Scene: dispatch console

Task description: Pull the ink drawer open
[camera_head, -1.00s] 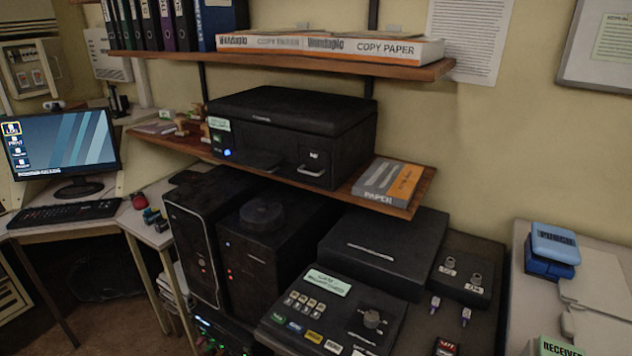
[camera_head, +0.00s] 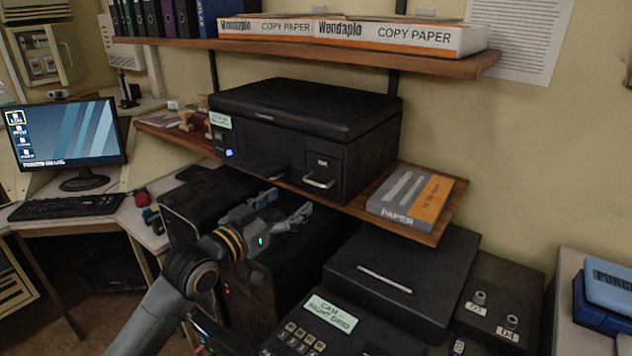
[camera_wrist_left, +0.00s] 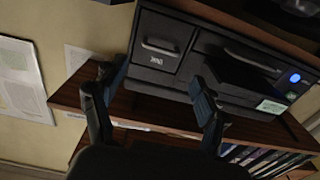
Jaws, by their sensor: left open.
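The black printer (camera_head: 300,125) sits on the wooden shelf. Its ink drawer (camera_head: 323,168), with a small label and a silver bar handle, is at the front right and looks shut. My left gripper (camera_head: 286,205) is open and empty, in front of the printer and below and left of the drawer. In the left wrist view the ink drawer (camera_wrist_left: 163,40) appears upside down beyond the open fingers (camera_wrist_left: 158,82). Its handle lies ahead of the gap between them, apart from both. My right gripper is not in view.
A paper pack (camera_head: 411,194) lies on the shelf (camera_head: 425,233) right of the printer. The printer's paper tray (camera_head: 265,165) juts out left of the drawer. Black console units (camera_head: 402,275) stand below. A monitor (camera_head: 68,135) is at left.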

